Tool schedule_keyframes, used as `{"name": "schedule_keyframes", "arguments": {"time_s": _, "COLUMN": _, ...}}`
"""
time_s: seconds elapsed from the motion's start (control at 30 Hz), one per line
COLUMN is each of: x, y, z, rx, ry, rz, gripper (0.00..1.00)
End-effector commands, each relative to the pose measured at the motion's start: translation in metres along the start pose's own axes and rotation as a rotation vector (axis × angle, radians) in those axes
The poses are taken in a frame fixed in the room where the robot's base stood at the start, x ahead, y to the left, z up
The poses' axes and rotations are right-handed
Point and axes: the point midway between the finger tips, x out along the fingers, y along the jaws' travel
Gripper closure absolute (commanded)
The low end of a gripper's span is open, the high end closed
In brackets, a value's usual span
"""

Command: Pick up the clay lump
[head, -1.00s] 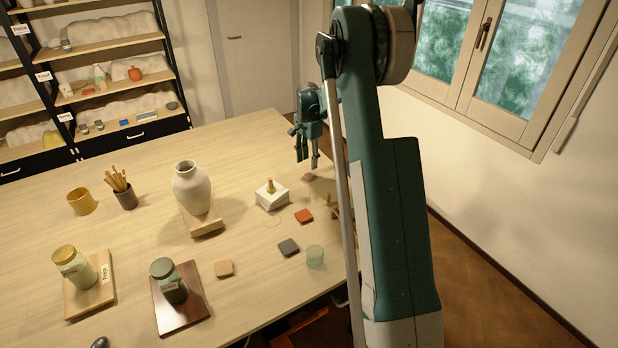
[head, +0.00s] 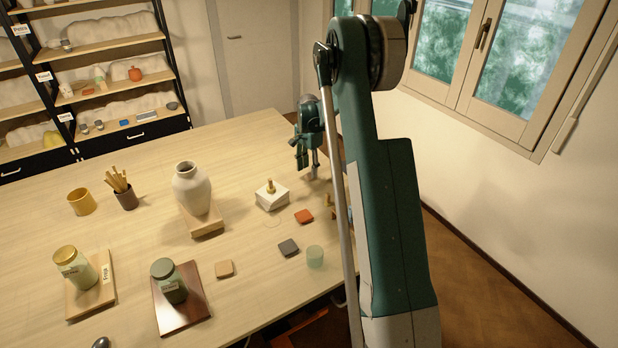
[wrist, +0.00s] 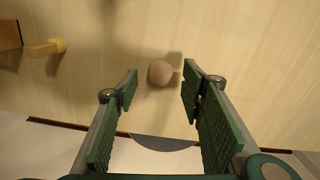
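The clay lump is a small, round, pinkish-brown ball (wrist: 160,72) on the pale wooden table, seen in the wrist view. It appears between and beyond the tips of my gripper (wrist: 159,82), which is open with its green ribbed pads well apart. The pads do not touch the lump. In the head view my gripper (head: 308,172) hangs over the far right part of the table, pointing down.
A white vase (head: 191,188) stands farther left. In the wrist view a wooden piece with a yellow end (wrist: 45,48) is at left, and the table edge runs below the lump.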

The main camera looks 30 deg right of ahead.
Motion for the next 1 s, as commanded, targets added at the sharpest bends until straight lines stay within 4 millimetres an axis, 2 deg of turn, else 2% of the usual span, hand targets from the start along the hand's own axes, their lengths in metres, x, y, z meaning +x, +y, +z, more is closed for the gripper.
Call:
{"name": "schedule_keyframes", "arguments": {"time_s": 0.2, "x": 0.024, "y": 0.000, "z": 0.000, "rx": 0.000, "ry": 0.000, "rz": 0.000, "gripper": 0.60}}
{"name": "schedule_keyframes", "arguments": {"time_s": 0.33, "x": 0.031, "y": 0.000, "z": 0.000, "rx": 0.000, "ry": 0.000, "rz": 0.000, "gripper": 0.60}}
{"name": "schedule_keyframes", "arguments": {"time_s": 0.93, "x": 0.033, "y": 0.000, "z": 0.000, "rx": 0.000, "ry": 0.000, "rz": 0.000, "gripper": 0.60}}
{"name": "schedule_keyframes", "arguments": {"time_s": 1.0, "x": 0.033, "y": 0.000, "z": 0.000, "rx": 0.000, "ry": 0.000, "rz": 0.000, "gripper": 0.69}}
